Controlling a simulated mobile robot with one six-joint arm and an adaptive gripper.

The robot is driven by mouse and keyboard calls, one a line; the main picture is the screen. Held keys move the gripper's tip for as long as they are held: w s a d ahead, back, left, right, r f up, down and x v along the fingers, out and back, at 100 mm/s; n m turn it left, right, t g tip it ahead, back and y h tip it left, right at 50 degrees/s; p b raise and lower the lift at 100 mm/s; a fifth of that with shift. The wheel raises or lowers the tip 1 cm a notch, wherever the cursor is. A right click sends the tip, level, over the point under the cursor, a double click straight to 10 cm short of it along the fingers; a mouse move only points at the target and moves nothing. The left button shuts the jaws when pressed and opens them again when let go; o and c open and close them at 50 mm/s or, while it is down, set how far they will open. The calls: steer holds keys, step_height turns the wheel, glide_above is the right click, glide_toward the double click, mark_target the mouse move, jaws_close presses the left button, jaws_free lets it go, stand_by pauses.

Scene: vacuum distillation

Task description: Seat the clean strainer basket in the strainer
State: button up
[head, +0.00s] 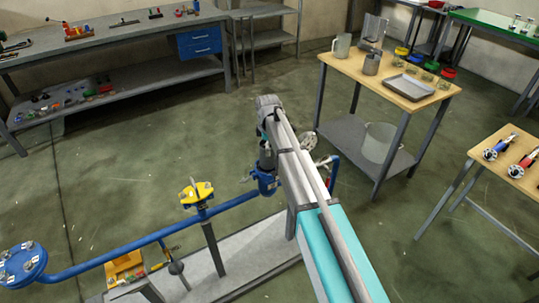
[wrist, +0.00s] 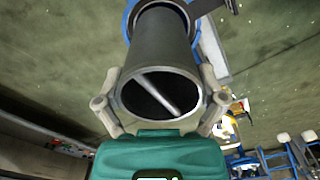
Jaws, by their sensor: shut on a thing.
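The strainer basket (wrist: 160,40) is a dark grey cylinder with a pale rim and a thin bar across its open mouth. My gripper (wrist: 160,98) is shut on it, with one finger on each side of the rim. In the head view the basket (head: 265,157) hangs upright beneath my gripper, right over the blue strainer (head: 265,184) on the pipe line. In the wrist view part of the strainer's blue ring (wrist: 128,18) shows behind the basket's far end. I cannot tell whether the basket's lower end is inside the strainer or just above it.
A blue pipe (head: 150,238) with a yellow-topped valve (head: 196,193) runs left from the strainer, above a grey plinth (head: 235,275). A wooden table (head: 385,85) with a tray (head: 407,87) and jugs stands at the back right. The floor behind the strainer is clear.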

steer(key=shift+f+b, duration=0.75)
steer(key=shift+f, duration=0.3)
steer(key=shift+f+b, duration=0.3)
steer(key=o, duration=1)
steer(key=shift+r, duration=0.1)
step_height(320, 180, up, 12)
steer(key=p, duration=1.2)
steer(key=shift+r+p, duration=0.25)
steer(key=shift+p, duration=0.1)
